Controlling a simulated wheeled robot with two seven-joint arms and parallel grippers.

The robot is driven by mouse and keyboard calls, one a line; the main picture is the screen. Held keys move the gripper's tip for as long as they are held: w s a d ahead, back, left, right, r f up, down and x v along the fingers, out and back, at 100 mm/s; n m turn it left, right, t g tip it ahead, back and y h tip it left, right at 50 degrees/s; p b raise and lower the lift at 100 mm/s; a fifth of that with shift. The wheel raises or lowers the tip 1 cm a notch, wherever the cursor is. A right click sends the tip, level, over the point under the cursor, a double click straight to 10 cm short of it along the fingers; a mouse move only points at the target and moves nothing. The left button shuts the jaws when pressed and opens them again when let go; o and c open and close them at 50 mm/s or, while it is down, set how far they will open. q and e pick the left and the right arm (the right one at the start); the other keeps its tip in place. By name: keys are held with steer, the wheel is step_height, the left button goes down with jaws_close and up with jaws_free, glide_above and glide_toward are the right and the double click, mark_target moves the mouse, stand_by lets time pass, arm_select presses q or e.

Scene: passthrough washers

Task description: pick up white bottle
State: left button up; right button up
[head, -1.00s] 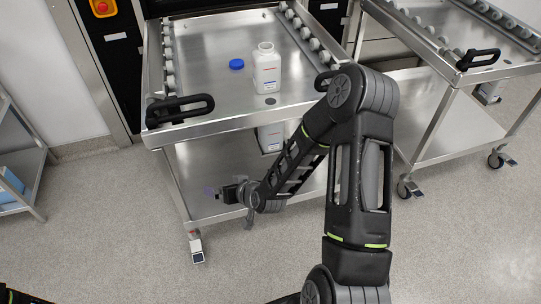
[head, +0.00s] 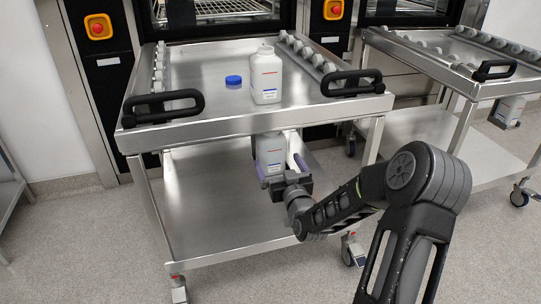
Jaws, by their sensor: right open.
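A white bottle (head: 266,80) with a label stands upright and uncapped on the cart's top tray, beside a blue cap (head: 234,82). My left gripper is not in view.
The steel cart's top tray (head: 200,100) has rollers along both sides and black handles (head: 163,105) at the front corners. The lower shelf (head: 215,215) is bare at left. Another cart (head: 440,60) stands at right; machines with red buttons (head: 97,28) stand behind.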

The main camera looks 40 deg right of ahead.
mark_target(275, 158)
steer(key=shift+b+x, duration=0.35)
steer(key=shift+x, duration=0.75)
steer(key=shift+w, duration=0.2)
steer(key=shift+f, duration=0.1)
steer(key=shift+w+d+f+b, duration=0.1)
steer(key=shift+w+d+b, duration=0.2)
steer(key=shift+w, duration=0.25)
steer(key=b+x, duration=0.1)
steer(key=x, duration=0.2)
steer(key=shift+w, duration=0.55)
